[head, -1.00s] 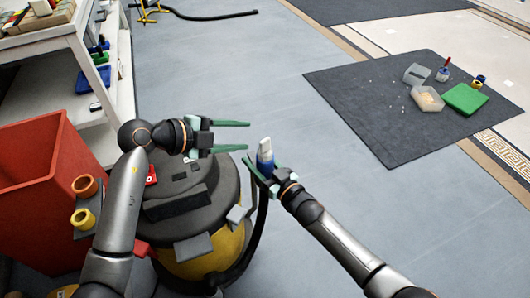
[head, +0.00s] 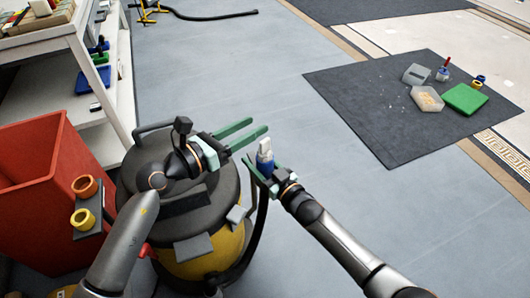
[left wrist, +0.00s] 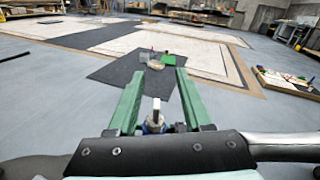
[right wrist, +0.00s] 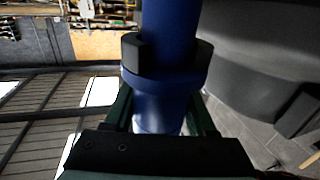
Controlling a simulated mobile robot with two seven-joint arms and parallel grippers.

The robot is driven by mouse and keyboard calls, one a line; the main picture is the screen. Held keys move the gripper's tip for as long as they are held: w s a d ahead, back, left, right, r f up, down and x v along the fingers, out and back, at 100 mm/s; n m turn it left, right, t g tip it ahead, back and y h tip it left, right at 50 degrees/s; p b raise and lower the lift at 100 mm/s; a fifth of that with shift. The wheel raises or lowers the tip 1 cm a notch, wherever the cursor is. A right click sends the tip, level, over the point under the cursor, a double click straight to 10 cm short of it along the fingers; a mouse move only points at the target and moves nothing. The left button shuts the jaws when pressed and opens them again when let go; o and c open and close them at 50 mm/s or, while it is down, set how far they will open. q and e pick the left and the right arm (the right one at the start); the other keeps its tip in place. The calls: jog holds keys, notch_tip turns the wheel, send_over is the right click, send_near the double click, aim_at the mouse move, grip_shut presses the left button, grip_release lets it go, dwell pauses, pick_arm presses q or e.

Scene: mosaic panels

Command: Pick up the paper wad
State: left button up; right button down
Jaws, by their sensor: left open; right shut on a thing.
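I cannot make out a paper wad for certain in any view. My right gripper (head: 262,170) is shut on a blue bottle-like thing with a white top (head: 265,150), held upright. Its blue body (right wrist: 165,100) fills the middle of the right wrist view, between the fingers. My left gripper (head: 258,126) is open and empty, above and slightly left of the blue thing, apart from the floor. In the left wrist view its fingers (left wrist: 160,75) point out over the floor, and the blue thing (left wrist: 154,122) shows beyond the palm.
A yellow-black vacuum (head: 200,250) stands below my left arm. A red bin (head: 40,180) and white shelf (head: 118,85) are at left. The middle floor is clear.

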pick_arm(q)
jog(key=m, duration=0.1)
send_near(270, 141)
jog(key=shift+m+t, duration=0.3)
jog(key=shift+m, duration=0.1)
jog(key=x, duration=0.2)
jog(key=f+x, duration=0.1)
jog(key=x, duration=0.1)
jog(key=shift+w, duration=0.2)
jog(key=shift+x, duration=3.7)
jog(key=shift+c, duration=0.3)
grip_shut()
